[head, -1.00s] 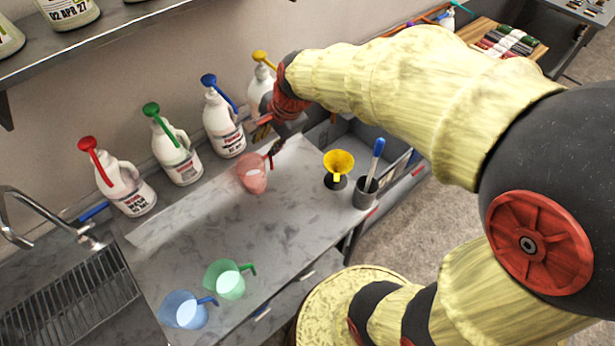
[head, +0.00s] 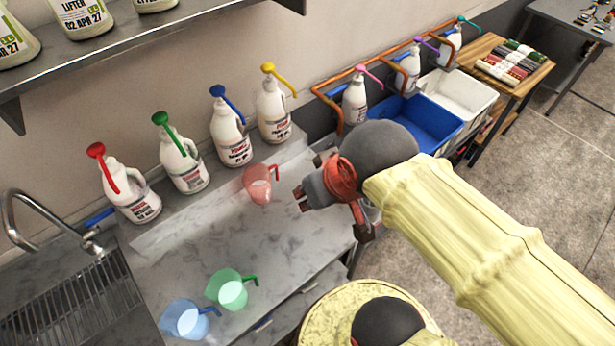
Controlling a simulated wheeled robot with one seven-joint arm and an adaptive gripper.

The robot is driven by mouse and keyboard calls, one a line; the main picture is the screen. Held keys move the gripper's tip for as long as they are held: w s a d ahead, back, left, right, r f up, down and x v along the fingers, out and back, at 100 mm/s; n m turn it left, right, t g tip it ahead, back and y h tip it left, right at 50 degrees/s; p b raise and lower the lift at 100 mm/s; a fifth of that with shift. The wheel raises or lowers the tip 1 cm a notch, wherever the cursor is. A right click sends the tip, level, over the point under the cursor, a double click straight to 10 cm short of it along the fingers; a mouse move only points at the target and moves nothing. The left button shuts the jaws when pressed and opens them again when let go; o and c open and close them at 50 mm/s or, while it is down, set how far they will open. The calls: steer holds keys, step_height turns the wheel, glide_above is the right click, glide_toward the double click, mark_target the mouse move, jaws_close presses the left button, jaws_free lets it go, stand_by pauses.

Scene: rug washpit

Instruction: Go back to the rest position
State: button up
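My gripper (head: 312,198) is in the middle of the head view, in the air at the right end of the grey worktop (head: 275,245). It is right of the red jug (head: 257,184) and apart from it in the picture. I see nothing held in it, but its fingers are too unclear to tell whether they are open. My arm reaches in from the lower right. The red jug stands upright on the worktop, its handle to the right. A green jug (head: 230,290) and a blue jug (head: 186,320) stand near the front edge.
A sink (head: 75,305) with a tap is at left, a shelf (head: 130,55) above. A blue tub (head: 415,118) and a wooden table (head: 490,55) are behind my arm. Open floor lies right.

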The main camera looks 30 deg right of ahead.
step_height(320, 180, down, 13)
steer(key=b, duration=1.3)
